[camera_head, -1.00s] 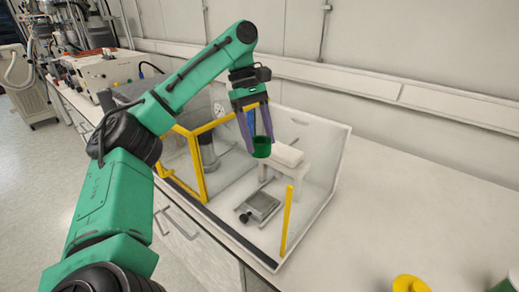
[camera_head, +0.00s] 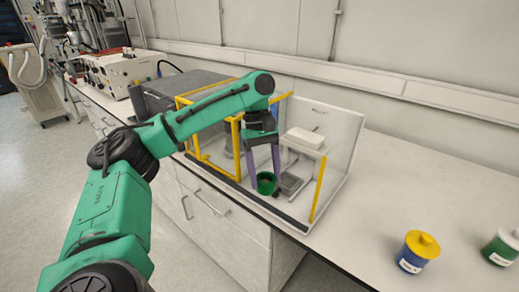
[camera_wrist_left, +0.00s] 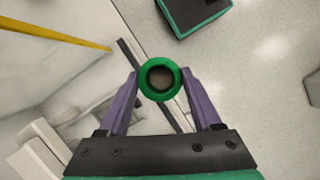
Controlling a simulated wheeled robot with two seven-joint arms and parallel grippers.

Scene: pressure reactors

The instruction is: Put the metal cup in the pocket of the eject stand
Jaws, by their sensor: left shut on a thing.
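My left gripper (camera_head: 264,179) is shut on a green cup (camera_head: 267,184), with one purple finger on each side. The cup is held upright near the front edge of the clear-walled enclosure. The left wrist view looks down on its round green rim and dark inside (camera_wrist_left: 160,78), between the fingertips (camera_wrist_left: 160,74). A white block-topped stand (camera_head: 304,139) is inside the enclosure, behind and right of the cup. A low metal plate device (camera_head: 291,184) is just right of the cup, partly hidden. I cannot tell which is the eject stand, and no pocket shows clearly. My right gripper is not in view.
The enclosure has yellow posts (camera_head: 319,189) and a dark front sill (camera_head: 250,196). A grey box (camera_head: 180,88) stands to its left. A blue jar with a yellow lid (camera_head: 415,252) and a green jar (camera_head: 502,246) stand on the bench at right. The bench between is clear.

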